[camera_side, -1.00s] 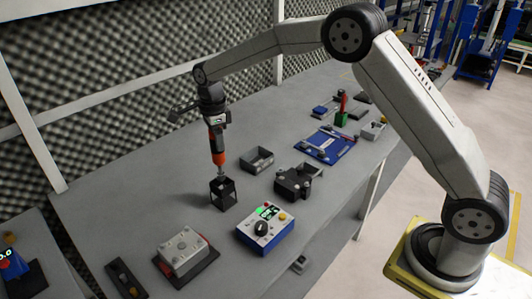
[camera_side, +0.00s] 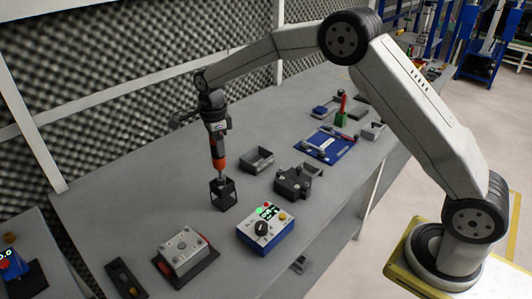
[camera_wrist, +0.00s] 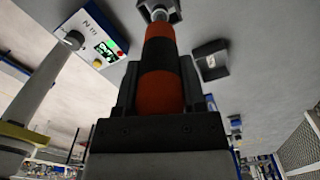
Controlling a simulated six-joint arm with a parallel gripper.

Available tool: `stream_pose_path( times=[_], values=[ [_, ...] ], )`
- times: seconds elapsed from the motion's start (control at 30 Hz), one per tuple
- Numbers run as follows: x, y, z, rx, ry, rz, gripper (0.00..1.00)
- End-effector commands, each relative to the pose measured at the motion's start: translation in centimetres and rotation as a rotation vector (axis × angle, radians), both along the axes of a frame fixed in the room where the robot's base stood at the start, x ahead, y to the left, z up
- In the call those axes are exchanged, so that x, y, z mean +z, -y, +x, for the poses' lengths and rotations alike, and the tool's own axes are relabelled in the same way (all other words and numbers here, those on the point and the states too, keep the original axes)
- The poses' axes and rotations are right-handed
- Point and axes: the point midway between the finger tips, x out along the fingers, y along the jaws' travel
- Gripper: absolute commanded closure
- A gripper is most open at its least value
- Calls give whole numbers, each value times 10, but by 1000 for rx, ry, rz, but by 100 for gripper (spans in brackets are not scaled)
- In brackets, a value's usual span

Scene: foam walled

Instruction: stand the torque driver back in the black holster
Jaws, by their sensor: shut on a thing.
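The torque driver (camera_side: 218,152), orange and black with a metal shank at its lower end, hangs about upright in my gripper (camera_side: 216,126). The black holster (camera_side: 223,195), an open-framed box, stands on the bench directly below it. The shank end reaches the holster's top opening; I cannot tell how far inside it is. The orange body is above the rim. In the wrist view the driver (camera_wrist: 160,75) sits between the dark jaws of my gripper (camera_wrist: 157,100), which are shut on it.
A blue and white control box (camera_side: 265,230) stands to the right of the holster. A grey tray (camera_side: 257,160) and a dark fixture (camera_side: 294,182) lie behind and right. A grey block on a dark plate (camera_side: 184,252) is in front. Foam wall (camera_side: 110,130) runs behind the bench.

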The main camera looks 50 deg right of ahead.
Motion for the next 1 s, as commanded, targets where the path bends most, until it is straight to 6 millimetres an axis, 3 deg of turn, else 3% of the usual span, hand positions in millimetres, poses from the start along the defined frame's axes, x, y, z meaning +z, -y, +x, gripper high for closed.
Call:
stream_pose_path(
  times=[1.0],
  values=[
    [-17,0,0,0,1,1,100]
  ],
)
